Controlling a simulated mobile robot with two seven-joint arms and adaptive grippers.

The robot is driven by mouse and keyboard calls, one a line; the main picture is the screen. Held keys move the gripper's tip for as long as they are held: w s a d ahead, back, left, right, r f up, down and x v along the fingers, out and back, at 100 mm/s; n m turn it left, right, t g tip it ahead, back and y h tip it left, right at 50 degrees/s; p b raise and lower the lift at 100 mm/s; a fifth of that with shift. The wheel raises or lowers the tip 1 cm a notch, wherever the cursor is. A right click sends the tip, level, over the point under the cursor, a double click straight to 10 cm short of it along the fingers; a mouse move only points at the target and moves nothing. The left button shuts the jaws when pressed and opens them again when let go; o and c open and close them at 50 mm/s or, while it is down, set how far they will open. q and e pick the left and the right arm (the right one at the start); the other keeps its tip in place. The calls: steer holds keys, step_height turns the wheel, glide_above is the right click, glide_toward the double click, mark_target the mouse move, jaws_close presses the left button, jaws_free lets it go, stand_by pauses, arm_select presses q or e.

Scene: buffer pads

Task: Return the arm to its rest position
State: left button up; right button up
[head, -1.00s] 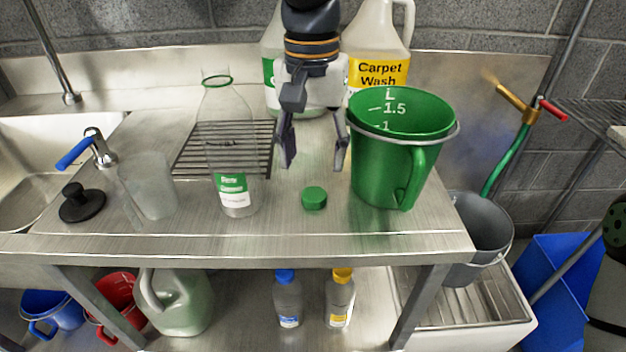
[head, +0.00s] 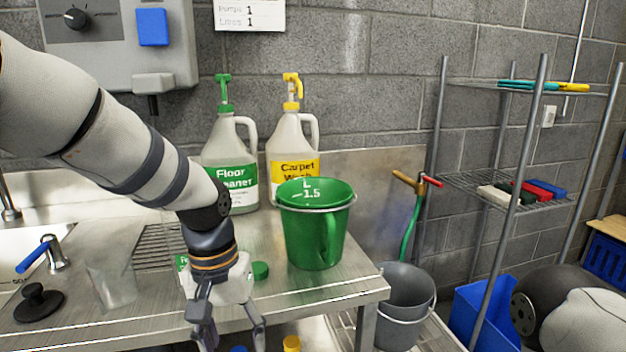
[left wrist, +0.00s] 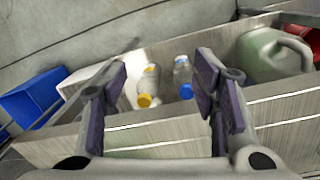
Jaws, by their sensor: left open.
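My left gripper (head: 230,335) is at the front edge of the steel counter (head: 345,290) in the head view, pointing down. Its two fingers are apart with nothing between them. The left wrist view also shows the open fingers (left wrist: 160,75), with the counter's front edge and the lower shelf beyond them. My left arm comes in from the upper left and hides part of the counter. The clear bottle is mostly hidden behind my gripper. My right gripper is out of view; only part of my right arm shows at the lower right.
A green measuring bucket (head: 315,235) and a green cap (head: 260,270) stand on the counter. Floor Cleaner (head: 229,165) and Carpet Wash (head: 291,150) jugs are at the wall. A wire rack (head: 515,185) stands right.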

arm_select(q)
steer(key=s+a+f+g, duration=0.1)
steer(key=s+a+f, duration=0.1)
steer(key=s+f, duration=0.65)
steer(key=s+a+f, duration=0.2)
steer(key=s+f, duration=0.3)
steer(key=f, duration=0.6)
steer(key=s+a+f, duration=0.2)
steer(key=s+a, duration=0.1)
steer(key=s, duration=0.7)
steer(key=s+a+f, duration=0.2)
steer(key=s+a, duration=0.1)
steer(key=s, duration=0.8)
steer(key=shift+s+a+f+n+g+y, duration=0.15)
steer(key=shift+s+f+n+g+y, duration=0.15)
steer(key=shift+y, duration=0.1)
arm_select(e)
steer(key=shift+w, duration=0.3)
